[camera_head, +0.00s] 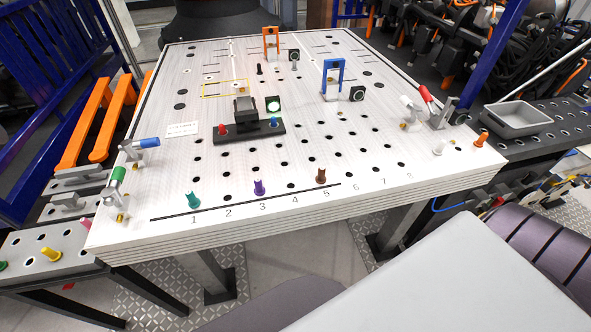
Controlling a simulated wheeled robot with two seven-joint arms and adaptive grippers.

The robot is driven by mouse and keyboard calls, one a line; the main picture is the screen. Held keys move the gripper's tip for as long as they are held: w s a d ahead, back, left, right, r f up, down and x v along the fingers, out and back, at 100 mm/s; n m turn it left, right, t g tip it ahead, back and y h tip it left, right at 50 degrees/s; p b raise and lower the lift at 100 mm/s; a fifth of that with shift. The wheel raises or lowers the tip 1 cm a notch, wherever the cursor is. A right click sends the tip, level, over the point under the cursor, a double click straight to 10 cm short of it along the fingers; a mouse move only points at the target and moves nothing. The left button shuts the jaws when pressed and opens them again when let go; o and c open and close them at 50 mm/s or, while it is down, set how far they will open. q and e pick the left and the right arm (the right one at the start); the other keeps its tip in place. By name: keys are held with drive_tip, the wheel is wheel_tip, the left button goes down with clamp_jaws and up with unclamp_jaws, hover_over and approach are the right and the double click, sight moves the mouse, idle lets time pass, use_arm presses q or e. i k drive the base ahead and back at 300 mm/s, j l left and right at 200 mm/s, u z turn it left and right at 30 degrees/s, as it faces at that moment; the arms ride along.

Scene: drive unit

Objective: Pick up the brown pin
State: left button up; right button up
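The brown pin (321,176) stands upright on the white perforated table (395,172), near its front edge by the printed number 5. It stands apart from the other pins, with nothing in front of it. Neither of my grippers is in view.
A purple pin (259,187) and a teal pin (193,200) stand to its left. A black fixture (249,131) with a red and a blue pin is behind. Clamps (436,112) sit at both table sides. A grey bin (516,119) is at right.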

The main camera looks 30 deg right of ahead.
sight(320, 179)
drive_tip(key=z, duration=1.2)
